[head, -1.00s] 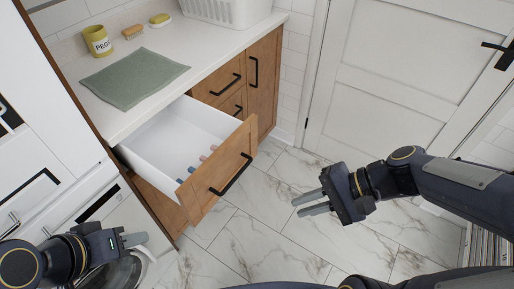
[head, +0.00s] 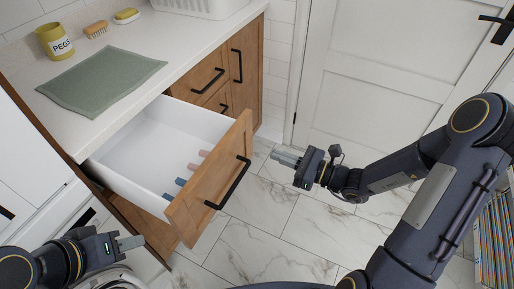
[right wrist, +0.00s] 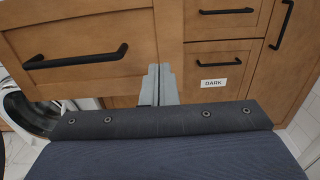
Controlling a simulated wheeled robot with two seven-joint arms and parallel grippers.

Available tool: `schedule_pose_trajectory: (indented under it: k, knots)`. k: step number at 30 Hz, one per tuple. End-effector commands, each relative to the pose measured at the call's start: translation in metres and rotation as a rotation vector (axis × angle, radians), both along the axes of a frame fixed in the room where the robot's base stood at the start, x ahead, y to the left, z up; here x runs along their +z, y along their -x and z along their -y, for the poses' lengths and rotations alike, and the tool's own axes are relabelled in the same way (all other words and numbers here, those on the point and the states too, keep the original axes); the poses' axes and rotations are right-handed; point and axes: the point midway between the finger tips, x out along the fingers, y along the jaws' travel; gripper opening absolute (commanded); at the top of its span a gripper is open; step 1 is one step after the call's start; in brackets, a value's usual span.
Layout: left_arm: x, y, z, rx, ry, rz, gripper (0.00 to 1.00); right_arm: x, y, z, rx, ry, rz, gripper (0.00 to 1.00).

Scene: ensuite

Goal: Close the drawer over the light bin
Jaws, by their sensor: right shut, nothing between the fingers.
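The open drawer (head: 215,185) has a wooden front with a black bar handle (head: 230,182) and a white inside holding several small pink and blue pegs (head: 192,166). It is pulled well out from under the counter. My right gripper (head: 287,159) is shut and empty, in front of the drawer front and to its right, apart from it in the head view. In the right wrist view its fingers (right wrist: 158,85) show near the right edge of the drawer front (right wrist: 90,62). My left gripper (head: 131,243) looks shut, low at the left below the drawer. No light bin label is visible.
A drawer labelled DARK (right wrist: 214,83) is closed beside it. The counter (head: 130,105) holds a green cloth (head: 100,82), a yellow PEGS pot (head: 56,41), a brush (head: 96,28) and a white basket (head: 200,5). The marble floor (head: 265,235) before the drawer is clear.

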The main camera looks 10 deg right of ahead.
Motion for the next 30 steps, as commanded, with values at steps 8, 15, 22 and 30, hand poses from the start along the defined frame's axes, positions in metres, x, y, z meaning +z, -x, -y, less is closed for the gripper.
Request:
schedule_pose_trajectory:
  k: [8,15,22,30]
  knots:
    - [-0.004,0.0,0.0,0.0,0.0,0.0,0.36,0.0,-0.03,-0.044,0.004,0.001,0.001,0.0]
    - [-0.005,0.0,0.0,0.0,0.0,0.0,0.36,0.0,-0.041,-0.058,0.001,0.001,0.002,0.0]
    - [-0.005,0.0,0.0,0.0,0.0,0.0,0.36,0.0,-0.042,-0.059,0.001,0.002,0.001,0.0]
    - [-0.005,0.0,0.0,0.0,0.0,0.0,0.36,0.0,-0.042,-0.059,0.001,0.002,0.001,0.0]
